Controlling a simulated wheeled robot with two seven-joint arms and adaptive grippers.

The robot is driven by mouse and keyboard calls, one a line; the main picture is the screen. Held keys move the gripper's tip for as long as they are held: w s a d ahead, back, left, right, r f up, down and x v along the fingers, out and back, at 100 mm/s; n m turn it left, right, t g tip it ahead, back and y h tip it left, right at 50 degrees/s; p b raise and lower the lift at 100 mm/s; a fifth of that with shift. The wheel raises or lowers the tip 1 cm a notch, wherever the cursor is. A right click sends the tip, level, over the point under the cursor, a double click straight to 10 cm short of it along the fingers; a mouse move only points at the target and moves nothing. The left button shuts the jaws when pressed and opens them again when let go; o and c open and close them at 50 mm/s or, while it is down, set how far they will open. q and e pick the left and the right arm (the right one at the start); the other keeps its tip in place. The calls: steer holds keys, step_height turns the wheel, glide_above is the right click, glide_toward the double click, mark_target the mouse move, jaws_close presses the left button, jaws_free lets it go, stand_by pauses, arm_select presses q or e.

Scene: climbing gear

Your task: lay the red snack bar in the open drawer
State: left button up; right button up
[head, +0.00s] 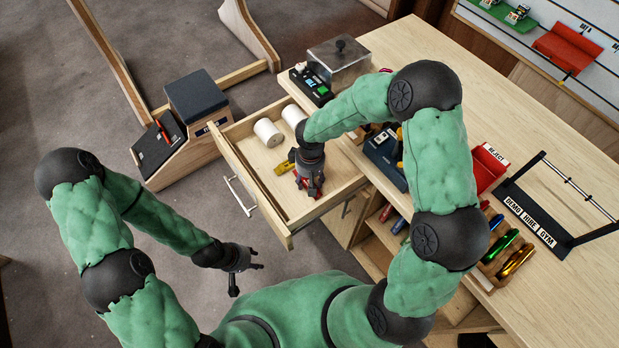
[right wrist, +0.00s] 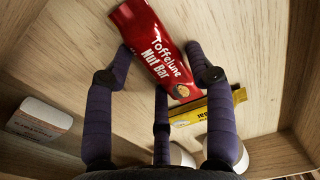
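The red snack bar (right wrist: 160,50) lies between the fingers of my right gripper (right wrist: 162,55) in the right wrist view, over pale wood. In the head view it shows only as red bits (head: 313,188) around that gripper (head: 310,180), low inside the open drawer (head: 290,238). The left fingertip meets the bar's edge; whether the right one touches it is unclear. I cannot tell whether the bar rests on the drawer floor or is gripped. My left gripper (head: 248,266) is open and empty above the floor, left of the drawer.
The drawer also holds two white rolls (head: 268,132) and a yellow packet (head: 284,166). The desk top (head: 480,120) carries a red reject bin (head: 486,166) and a blue device (head: 385,158). The drawer's front left part is clear.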

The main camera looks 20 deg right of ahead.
arm_select(q)
steer(key=shift+r, duration=0.1)
arm_select(e)
steer(key=shift+r, duration=0.15)
steer(key=shift+r+p, duration=0.3)
steer(key=shift+r, duration=0.05)
arm_select(q)
step_height(320, 180, up, 4)
steer(key=p, duration=0.3)
arm_select(e)
step_height(320, 180, up, 11)
steer(key=shift+d+r, duration=0.1)
steer(key=shift+r, duration=0.1)
steer(key=shift+f, duration=0.1)
